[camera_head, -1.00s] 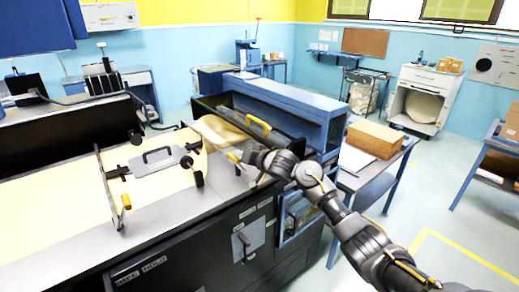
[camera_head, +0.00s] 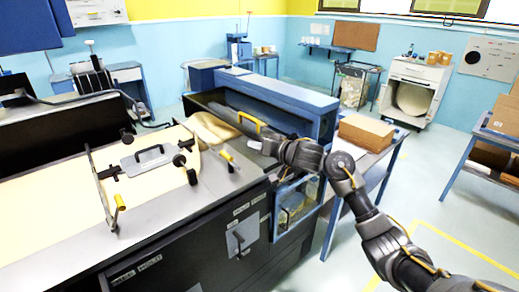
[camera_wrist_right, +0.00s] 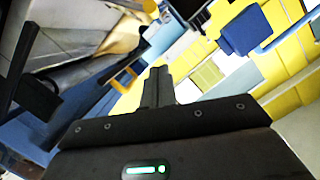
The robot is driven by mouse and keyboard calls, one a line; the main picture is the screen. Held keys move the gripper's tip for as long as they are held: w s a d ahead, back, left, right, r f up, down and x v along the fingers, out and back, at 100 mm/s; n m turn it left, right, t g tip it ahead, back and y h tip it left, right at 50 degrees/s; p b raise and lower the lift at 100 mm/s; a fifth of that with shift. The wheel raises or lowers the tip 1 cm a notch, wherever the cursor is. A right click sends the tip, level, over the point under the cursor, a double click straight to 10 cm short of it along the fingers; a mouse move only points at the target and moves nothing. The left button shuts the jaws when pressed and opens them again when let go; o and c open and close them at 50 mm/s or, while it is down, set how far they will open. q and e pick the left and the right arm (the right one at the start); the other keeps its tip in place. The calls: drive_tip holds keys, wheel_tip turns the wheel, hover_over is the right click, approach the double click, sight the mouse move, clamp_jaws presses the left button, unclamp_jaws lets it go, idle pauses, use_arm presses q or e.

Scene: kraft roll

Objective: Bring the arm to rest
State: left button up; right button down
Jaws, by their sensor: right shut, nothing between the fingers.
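My right arm comes in from the lower right of the head view. Its gripper (camera_head: 268,147) is over the right part of the machine, beside the blue housing (camera_head: 290,98); its fingers look small there. In the right wrist view the gripper (camera_wrist_right: 158,72) has its fingers together, with nothing held. The kraft paper (camera_head: 212,128) lies on the machine, left of the gripper. A yellow handle (camera_head: 250,120) is close behind the gripper; a yellow handle also shows in the wrist view (camera_wrist_right: 123,79). My left gripper is not in view.
A grey carriage with a black handle (camera_head: 150,157) stands over the cream sheet (camera_head: 50,190) on the left. A blue side table with a brown cardboard stack (camera_head: 366,132) stands right of the machine. Open floor (camera_head: 415,190) lies between it and the right-hand blue bench.

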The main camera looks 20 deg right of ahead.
drive_tip(key=shift+s+d+r, duration=0.15)
drive_tip(key=shift+s+d, duration=0.15)
drive_tip(key=shift+s, duration=0.3)
drive_tip(key=shift+n, duration=0.3)
